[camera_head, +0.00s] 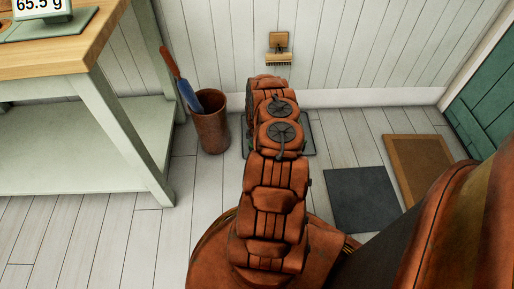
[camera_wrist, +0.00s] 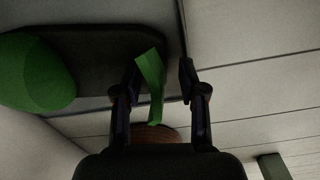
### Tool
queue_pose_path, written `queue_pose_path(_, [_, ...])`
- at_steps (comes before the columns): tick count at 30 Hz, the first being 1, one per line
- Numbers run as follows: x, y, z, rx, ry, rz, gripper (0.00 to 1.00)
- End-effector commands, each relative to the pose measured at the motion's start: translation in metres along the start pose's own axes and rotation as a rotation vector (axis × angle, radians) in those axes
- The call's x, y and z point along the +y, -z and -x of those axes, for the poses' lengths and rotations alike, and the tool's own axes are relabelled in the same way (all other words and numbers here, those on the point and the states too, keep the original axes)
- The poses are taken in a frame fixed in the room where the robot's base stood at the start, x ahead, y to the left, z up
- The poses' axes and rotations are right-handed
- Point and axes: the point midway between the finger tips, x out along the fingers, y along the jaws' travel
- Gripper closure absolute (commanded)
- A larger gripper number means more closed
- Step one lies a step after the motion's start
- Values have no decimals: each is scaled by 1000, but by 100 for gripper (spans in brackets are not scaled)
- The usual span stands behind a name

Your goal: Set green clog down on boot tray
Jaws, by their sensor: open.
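In the wrist view, my gripper (camera_wrist: 161,80) is open, with its two dark fingers apart. A thin green strip (camera_wrist: 153,78) lies between the fingertips, closer to the left one. A rounded green shape, which looks like the toe of the green clog (camera_wrist: 36,72), is at the left. I cannot tell whether the strip is part of the same clog. A dark slab with rounded corners, which looks like the boot tray (camera_wrist: 105,45), lies behind them. In the head view, the dark boot tray (camera_head: 309,136) shows beside my arm, which hides most of it, the clog and my gripper.
A brown bin (camera_head: 210,130) with a long-handled tool (camera_head: 178,78) stands left of the tray. A pale green table (camera_head: 120,125) is at the left. A wall-mounted brush (camera_head: 279,48) hangs behind. A grey mat (camera_head: 362,198) and a brown-framed mat (camera_head: 420,165) lie at the right.

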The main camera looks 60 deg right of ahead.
Motion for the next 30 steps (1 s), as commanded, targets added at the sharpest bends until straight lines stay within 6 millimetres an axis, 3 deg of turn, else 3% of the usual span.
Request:
queue_pose_path(8, [1,0,14,0,-1,1,59])
queue_pose_path(30, [1,0,100,-1,-1,0,59])
